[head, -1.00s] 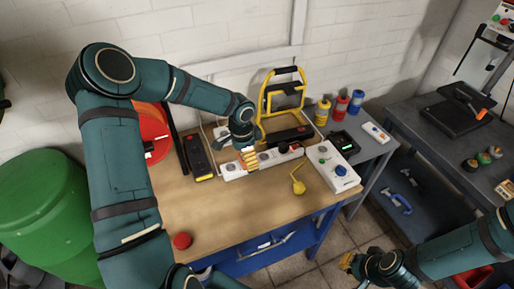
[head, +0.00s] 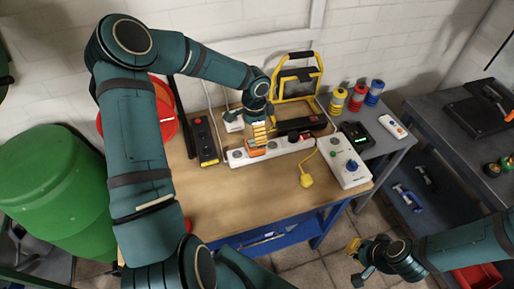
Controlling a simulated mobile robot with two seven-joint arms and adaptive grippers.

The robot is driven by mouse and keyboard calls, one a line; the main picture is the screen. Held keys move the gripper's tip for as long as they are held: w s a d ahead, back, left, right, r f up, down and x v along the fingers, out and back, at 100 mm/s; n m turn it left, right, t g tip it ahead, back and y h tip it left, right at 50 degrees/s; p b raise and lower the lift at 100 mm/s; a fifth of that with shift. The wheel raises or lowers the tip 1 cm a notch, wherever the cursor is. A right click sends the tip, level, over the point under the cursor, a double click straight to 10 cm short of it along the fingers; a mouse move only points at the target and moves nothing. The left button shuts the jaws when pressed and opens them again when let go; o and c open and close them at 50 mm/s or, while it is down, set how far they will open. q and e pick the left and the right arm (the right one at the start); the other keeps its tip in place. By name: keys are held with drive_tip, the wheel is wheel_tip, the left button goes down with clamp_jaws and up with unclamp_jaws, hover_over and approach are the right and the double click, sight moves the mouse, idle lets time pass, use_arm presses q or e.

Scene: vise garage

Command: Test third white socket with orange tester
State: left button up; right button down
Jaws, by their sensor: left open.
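The long white socket strip (head: 240,158) lies across the middle of the wooden workbench, slightly slanted. The orange tester (head: 256,151) is at the strip, left of its middle, directly under my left gripper; I cannot tell whether it is fully seated or which socket it covers. My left gripper (head: 258,138) points down with its yellow fingers open around or just above the tester, and hides part of it and the sockets. My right gripper (head: 352,246) is low at the right, away from the bench; its opening is too small to judge.
A black power strip (head: 206,141) lies left of the white one. A yellow plug (head: 306,181), a white control box (head: 343,160) and a black meter (head: 356,135) are to the right. A yellow work lamp (head: 319,82) stands behind. The bench front is mostly clear.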

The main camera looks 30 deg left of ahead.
sight(255, 147)
use_arm(q)
drive_tip(key=shift+f+b, duration=2.75)
drive_tip(key=shift+f, duration=1.2)
use_arm(e)
wheel_tip(255, 147, down, 7)
drive_tip(key=shift+a+r, duration=0.15)
drive_tip(key=shift+a, duration=0.05)
use_arm(q)
drive_tip(key=shift+d, duration=0.15)
use_arm(e)
drive_tip(key=shift+w+f, duration=0.1)
drive_tip(key=shift+f, duration=0.1)
use_arm(q)
drive_tip(key=c, duration=1.3)
drive_tip(key=shift+r, duration=0.2)
use_arm(e)
drive_tip(key=shift+r, duration=0.15)
